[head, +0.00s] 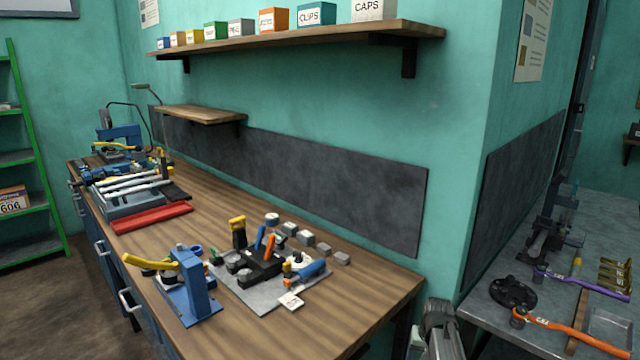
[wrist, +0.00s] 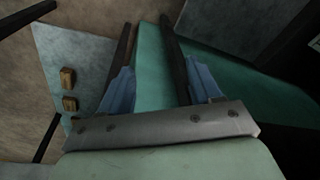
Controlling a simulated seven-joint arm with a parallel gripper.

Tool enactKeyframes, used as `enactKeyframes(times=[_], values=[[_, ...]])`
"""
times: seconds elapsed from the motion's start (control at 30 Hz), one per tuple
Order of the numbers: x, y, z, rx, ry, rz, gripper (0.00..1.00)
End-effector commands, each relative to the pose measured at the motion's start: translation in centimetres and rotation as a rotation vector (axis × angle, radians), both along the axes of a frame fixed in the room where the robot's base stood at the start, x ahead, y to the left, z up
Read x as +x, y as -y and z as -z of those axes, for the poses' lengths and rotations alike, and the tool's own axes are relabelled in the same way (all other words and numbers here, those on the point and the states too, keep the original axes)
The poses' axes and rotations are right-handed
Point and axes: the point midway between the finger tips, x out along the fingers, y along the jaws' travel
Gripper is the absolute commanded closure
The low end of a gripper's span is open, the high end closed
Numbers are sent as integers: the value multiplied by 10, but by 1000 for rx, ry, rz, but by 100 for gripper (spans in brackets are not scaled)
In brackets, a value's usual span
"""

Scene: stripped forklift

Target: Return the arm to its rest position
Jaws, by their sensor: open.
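My gripper (wrist: 148,32) shows in the wrist view with its two dark fingers on blue mounts. The fingers stand apart with a gap between them. Nothing is held in the gap; a teal surface shows behind it. In the head view a grey part of my arm (head: 440,330) rises at the bottom edge, right of the wooden bench (head: 375,305). The gripper itself cannot be made out in the head view.
The bench carries a blue clamp-like fixture (head: 190,285), a grey plate (head: 255,297) with small parts, and a red bar (head: 152,218). A shelf (head: 300,40) with labelled boxes hangs above. A metal table (head: 490,312) with tools stands right.

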Motion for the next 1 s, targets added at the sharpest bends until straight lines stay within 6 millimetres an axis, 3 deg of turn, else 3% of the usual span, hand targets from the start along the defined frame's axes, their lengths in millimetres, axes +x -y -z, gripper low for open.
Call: enactKeyframes(times=[0.1,0.4,0.7,1.0], values=[[-25,-15,39,7,-56,-17,36],[-91,-47,121,20,-188,-62,36],[-167,-76,190,28,-319,-107,36],[-253,-100,244,34,-451,-154,36]])
